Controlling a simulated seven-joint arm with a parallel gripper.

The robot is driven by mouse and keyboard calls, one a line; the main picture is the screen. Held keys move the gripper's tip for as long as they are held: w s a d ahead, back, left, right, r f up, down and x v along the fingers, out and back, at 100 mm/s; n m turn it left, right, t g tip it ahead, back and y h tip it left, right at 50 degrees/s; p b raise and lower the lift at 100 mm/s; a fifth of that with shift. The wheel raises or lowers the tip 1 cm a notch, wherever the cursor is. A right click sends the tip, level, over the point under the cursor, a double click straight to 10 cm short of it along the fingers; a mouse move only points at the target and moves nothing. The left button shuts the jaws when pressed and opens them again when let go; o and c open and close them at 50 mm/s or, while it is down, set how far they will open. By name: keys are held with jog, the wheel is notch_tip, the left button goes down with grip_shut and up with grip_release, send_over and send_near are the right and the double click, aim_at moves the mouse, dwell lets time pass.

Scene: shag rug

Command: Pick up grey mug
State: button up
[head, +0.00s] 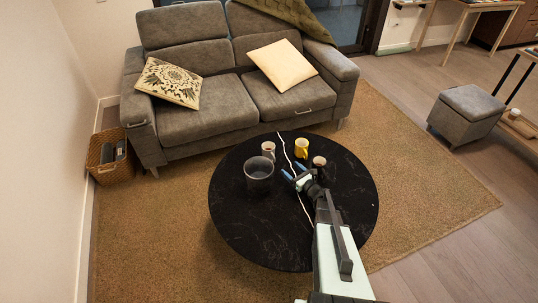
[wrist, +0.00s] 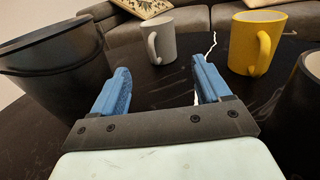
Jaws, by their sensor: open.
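The grey mug (head: 268,150) stands upright on the round black table (head: 240,225), towards its far side. In the wrist view the grey mug (wrist: 161,42) is ahead, between the lines of my fingers, with its handle on its left side. My gripper (head: 293,171) has blue fingers and is low over the table, on the near right side of the mug. In the wrist view my gripper (wrist: 160,72) is open, with nothing between its fingers and a gap to the mug.
A dark bucket (head: 258,176) stands left of my fingers, close to the left one in the wrist view (wrist: 50,65). A yellow mug (head: 301,148) stands right of the grey mug. A dark mug (wrist: 306,85) is close on the right. A sofa (head: 210,115) stands behind the table.

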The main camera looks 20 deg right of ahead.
aim_at(273, 155)
jog(key=x, duration=0.8)
jog(key=shift+a, duration=0.15)
jog(key=shift+a+x, duration=0.2)
jog(key=shift+x, duration=1.1)
jog(key=shift+a+x, duration=0.2)
jog(key=shift+x, duration=1.15)
jog(key=shift+s, duration=0.15)
grip_shut()
jog(key=shift+r, duration=0.1)
